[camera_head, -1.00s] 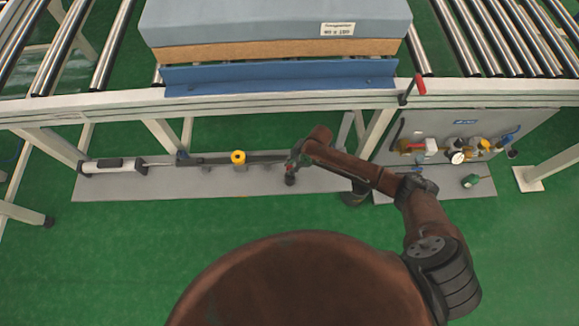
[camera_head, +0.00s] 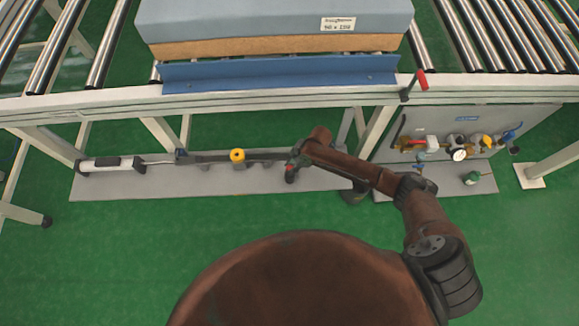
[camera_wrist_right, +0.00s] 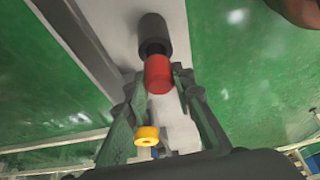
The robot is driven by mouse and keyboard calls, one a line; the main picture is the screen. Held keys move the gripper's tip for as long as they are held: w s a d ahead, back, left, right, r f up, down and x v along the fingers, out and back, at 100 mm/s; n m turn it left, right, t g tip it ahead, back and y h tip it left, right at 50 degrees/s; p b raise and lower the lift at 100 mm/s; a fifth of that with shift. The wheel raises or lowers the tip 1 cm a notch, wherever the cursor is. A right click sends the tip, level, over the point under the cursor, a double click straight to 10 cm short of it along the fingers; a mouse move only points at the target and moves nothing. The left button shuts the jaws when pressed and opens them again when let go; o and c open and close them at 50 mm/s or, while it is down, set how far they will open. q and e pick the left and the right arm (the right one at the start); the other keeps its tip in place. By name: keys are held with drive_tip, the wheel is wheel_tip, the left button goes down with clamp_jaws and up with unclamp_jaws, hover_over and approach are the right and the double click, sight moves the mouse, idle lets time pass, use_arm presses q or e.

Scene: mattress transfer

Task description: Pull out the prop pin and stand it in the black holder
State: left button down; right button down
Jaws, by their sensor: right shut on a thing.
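My right gripper (camera_head: 292,160) is low beside the grey floor plate (camera_head: 110,189), under the conveyor. In the right wrist view its fingers (camera_wrist_right: 157,88) are closed about a red cylindrical head (camera_wrist_right: 158,74), which I take for the prop pin's grip. A black cylinder (camera_wrist_right: 153,34), probably the black holder, lies directly beyond the red head, in line with it over the grey plate. A dark neck shows between them. I cannot tell whether the pin is seated in it; its shaft is hidden. My left gripper is out of view.
A yellow-capped part (camera_head: 237,156) sits left of the gripper along a dark bar. A white-and-black cylinder (camera_head: 110,164) lies further left. A valve panel (camera_head: 440,120) stands right. The blue mattress (camera_head: 270,25) rests above. Green floor is open in front.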

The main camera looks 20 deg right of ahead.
drive_tip(key=shift+f, duration=0.55)
drive_tip(key=c, duration=1.6)
unclamp_jaws()
drive_tip(key=v, duration=1.2)
drive_tip(key=shift+a, duration=0.1)
